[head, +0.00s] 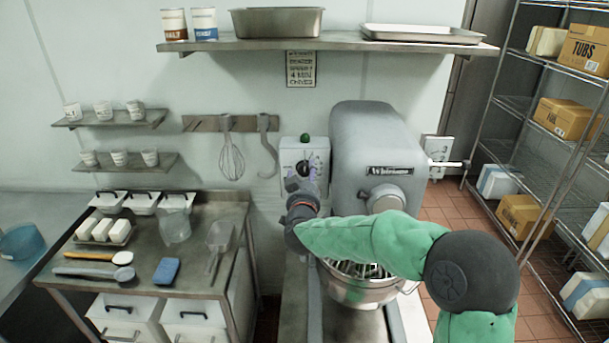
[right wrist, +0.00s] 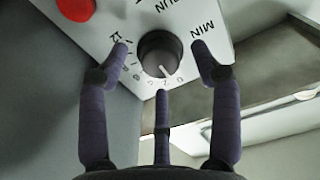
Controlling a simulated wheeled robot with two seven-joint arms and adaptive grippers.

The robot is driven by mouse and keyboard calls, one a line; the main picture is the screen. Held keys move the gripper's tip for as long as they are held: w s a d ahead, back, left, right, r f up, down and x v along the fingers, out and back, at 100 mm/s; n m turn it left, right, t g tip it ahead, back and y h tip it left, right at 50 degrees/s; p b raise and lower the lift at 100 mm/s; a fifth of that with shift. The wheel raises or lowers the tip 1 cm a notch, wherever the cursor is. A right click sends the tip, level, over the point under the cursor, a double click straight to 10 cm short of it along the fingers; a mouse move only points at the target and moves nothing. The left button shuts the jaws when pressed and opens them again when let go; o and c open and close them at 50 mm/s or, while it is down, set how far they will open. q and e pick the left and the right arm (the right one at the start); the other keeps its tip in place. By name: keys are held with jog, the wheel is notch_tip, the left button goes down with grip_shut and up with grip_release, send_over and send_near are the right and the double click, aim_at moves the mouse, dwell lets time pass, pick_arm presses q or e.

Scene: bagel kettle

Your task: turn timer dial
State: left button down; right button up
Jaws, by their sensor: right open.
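The timer dial (right wrist: 160,56) is a round black knob with a pale pointer line on a white panel (head: 291,158) beside the grey mixer. In the right wrist view, printed numbers and "MIN" surround it. My right gripper (right wrist: 160,62) is open, with one purple finger on each side of the dial and a third below it. The fingertips are close to the dial; I cannot tell whether they touch it. In the head view the right gripper (head: 303,180) is in front of the panel and partly covers it. My left gripper is not in view.
A red button (right wrist: 76,8) is on the panel near the dial. The grey mixer (head: 375,140) stands right of the panel, its steel bowl (head: 355,290) below my right arm. A table (head: 135,268) with tubs and tools is at left. A wall shelf (head: 330,43) hangs above.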

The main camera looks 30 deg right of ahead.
jog(key=shift+x, duration=0.85)
jog(key=shift+s+r, duration=0.1)
jog(key=c, duration=1.1)
jog(key=shift+c, duration=0.2)
jog(key=m+b, duration=0.4)
jog(key=shift+m, duration=0.4)
jog(key=m+b, duration=0.2)
jog(key=m, duration=0.1)
jog(key=shift+r+m+b, duration=0.2)
jog(key=shift+m+b, duration=0.2)
jog(key=shift+m, duration=0.3)
